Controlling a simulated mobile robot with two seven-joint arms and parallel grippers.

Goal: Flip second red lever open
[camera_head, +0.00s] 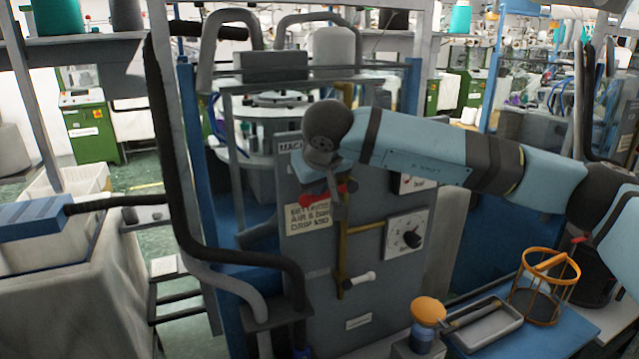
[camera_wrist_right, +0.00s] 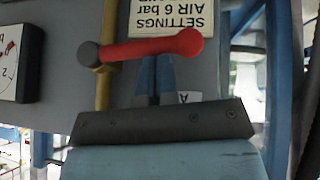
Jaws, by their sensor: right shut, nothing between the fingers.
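A red lever (camera_head: 318,197) lies nearly crosswise on the grey machine panel (camera_head: 378,318), with its hub on a vertical brass pipe (camera_head: 342,250). It is the only red lever I can make out. In the right wrist view, which is upside down, the red lever (camera_wrist_right: 152,47) runs crosswise from its dark hub to a round red end. My right gripper (camera_head: 337,203) is shut and empty, close to the lever. In the wrist view its fingers (camera_wrist_right: 155,72) reach the lever's edge, and their tips are partly hidden by it. I cannot tell whether they touch. My left gripper is not in view.
A white-handled lever (camera_head: 362,278) sits lower on the same pipe. A dial (camera_head: 408,236) is right of the pipe. Thick black tubing (camera_head: 172,150) stands left of the panel. An orange basket (camera_head: 545,290) and a grey tray (camera_head: 485,325) stand on a blue surface at the lower right.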

